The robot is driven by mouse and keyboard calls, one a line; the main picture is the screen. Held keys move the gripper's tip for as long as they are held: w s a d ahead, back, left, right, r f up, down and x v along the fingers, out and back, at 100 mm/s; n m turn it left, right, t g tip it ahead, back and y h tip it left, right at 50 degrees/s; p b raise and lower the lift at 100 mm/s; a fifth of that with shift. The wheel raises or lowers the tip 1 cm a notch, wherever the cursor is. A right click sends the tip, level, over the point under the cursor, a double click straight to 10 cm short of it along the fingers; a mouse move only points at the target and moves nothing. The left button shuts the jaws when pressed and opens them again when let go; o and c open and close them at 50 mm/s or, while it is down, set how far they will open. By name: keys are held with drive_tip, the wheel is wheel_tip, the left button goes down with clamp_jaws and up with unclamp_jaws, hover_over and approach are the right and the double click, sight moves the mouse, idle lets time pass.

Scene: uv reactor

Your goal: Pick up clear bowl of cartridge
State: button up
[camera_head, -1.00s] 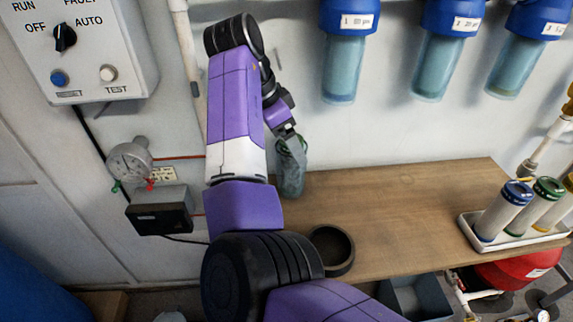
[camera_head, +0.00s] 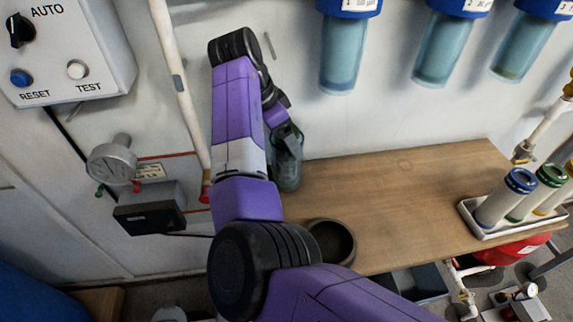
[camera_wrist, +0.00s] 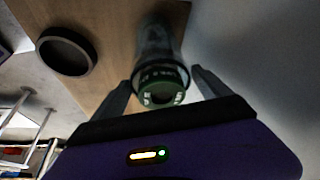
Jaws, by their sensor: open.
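The clear bowl (camera_head: 288,172) is a bluish see-through cylinder at the back left of the wooden bench, partly hidden by my arm. In the wrist view the clear bowl (camera_wrist: 158,42) points away from the camera, with a green marked end (camera_wrist: 160,86) nearest me. My gripper (camera_wrist: 160,78) is open, with one finger on each side of that end. Gaps show between fingers and bowl. In the head view my gripper (camera_head: 286,138) is at the bowl's upper part, and its fingers are hard to make out.
A dark round ring or cup (camera_head: 331,242) lies at the bench's (camera_head: 410,195) front left; it also shows in the wrist view (camera_wrist: 66,52). A white tray (camera_head: 485,230) with upright cartridges stands at the right. Blue-capped filter housings (camera_head: 443,50) hang above. The bench's middle is clear.

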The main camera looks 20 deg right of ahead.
drive_tip(key=x, duration=0.5)
drive_tip(key=shift+a+p, duration=0.1)
drive_tip(key=shift+p, duration=0.25)
drive_tip(key=shift+c, duration=0.5)
drive_tip(key=c, duration=1.5)
drive_tip(key=shift+c, duration=1.3)
drive_tip(key=shift+r, duration=0.2)
